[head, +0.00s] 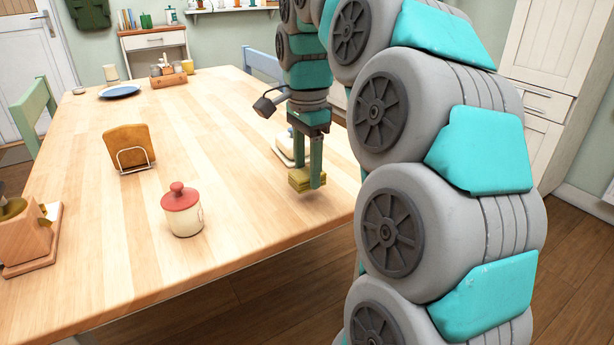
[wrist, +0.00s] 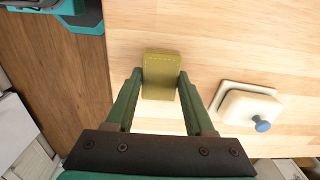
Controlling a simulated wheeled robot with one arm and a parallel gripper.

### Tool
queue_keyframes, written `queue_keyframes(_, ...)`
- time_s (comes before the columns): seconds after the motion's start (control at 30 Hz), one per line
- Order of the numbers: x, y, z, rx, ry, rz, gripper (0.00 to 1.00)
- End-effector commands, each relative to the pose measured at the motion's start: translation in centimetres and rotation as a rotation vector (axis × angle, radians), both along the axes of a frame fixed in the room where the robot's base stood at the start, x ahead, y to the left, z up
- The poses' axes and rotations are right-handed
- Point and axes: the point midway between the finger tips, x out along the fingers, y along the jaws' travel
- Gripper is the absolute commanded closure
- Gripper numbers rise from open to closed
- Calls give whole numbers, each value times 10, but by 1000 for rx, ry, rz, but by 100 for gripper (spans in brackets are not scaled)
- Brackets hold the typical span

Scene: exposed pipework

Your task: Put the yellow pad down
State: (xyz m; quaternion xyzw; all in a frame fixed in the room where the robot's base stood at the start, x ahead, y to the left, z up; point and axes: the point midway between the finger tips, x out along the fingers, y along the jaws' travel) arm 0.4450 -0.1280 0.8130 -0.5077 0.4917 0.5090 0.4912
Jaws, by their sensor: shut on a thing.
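The yellow pad (head: 299,181) is a small, olive-yellow block. It is held between the fingers of my gripper (head: 307,180), over the right part of the wooden table (head: 110,225). In the wrist view the pad (wrist: 160,72) sits between the two green fingertips of my gripper (wrist: 160,88), with stitching along its far edge. The pad looks low over the table, with a shadow beneath it; I cannot tell for sure whether it touches the wood.
A white butter dish (wrist: 250,107) with a blue knob stands close to the right of my gripper in the wrist view. The table's edge is near the pad.

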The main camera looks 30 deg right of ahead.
Motion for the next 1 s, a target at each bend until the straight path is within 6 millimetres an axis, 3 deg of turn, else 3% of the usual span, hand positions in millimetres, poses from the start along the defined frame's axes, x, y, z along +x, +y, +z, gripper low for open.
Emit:
queue_keyframes(0.2,-1,1,-22,1,3,0,98)
queue_keyframes(0.6,0,0,-28,-1,-1,-2,98)
queue_keyframes(0.63,0,0,-26,-1,-2,-2,43)
queue_keyframes(0.87,0,0,-26,-1,-1,-1,17)
queue_keyframes(1.0,0,0,-26,-1,-1,-1,16)
